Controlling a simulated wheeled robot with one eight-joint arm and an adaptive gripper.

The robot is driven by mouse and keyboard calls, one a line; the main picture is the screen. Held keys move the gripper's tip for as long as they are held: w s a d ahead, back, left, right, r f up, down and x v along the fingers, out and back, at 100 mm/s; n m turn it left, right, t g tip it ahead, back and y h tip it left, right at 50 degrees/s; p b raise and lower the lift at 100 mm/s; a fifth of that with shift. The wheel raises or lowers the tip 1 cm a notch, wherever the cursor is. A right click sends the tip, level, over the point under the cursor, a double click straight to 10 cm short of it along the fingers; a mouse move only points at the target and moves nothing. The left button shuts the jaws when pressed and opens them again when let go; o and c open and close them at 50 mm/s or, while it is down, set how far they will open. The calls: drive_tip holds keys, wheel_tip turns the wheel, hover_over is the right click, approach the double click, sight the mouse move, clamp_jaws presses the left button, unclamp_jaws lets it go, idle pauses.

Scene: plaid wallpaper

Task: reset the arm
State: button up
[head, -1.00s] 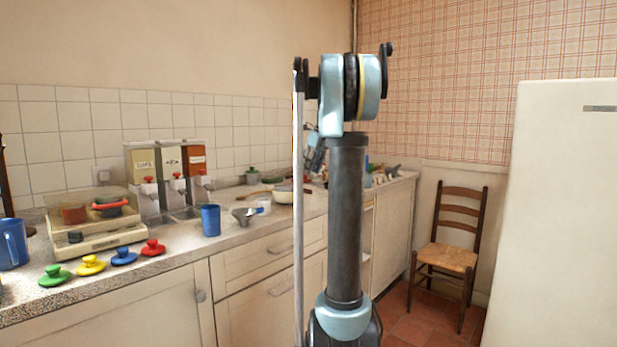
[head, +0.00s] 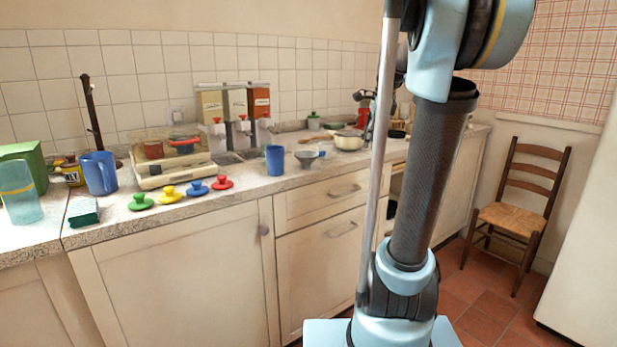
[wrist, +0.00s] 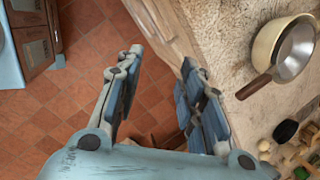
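My gripper (wrist: 162,58) shows in the wrist view with its two fingers apart and nothing between them. Below it are the red tiled floor (wrist: 70,110) and the edge of the stone countertop (wrist: 215,25). In the head view my arm stands upright right of centre, folded at the top, and mostly hides the gripper.
A cream pan with a dark handle (wrist: 265,47) lies on the counter, right of the fingers. The counter (head: 110,228) also holds coloured knobbed lids, a blue mug (head: 99,173), a blue cup (head: 275,160) and dispensers (head: 236,105). A wooden chair (head: 508,215) stands at right.

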drive_tip(key=s+a+f+n+g+h, duration=0.1)
drive_tip(key=s+a+f+n, duration=0.1)
drive_tip(key=s+f+n, duration=1.7)
drive_tip(key=s+f, duration=0.6)
drive_tip(key=s, duration=0.4)
drive_tip(key=shift+s+a+f+n+h, duration=0.2)
drive_tip(key=shift+a+f+n+h, duration=0.1)
drive_tip(key=shift+f+n+h, duration=0.1)
drive_tip(key=shift+w+f, duration=0.2)
drive_tip(key=shift+w, duration=0.25)
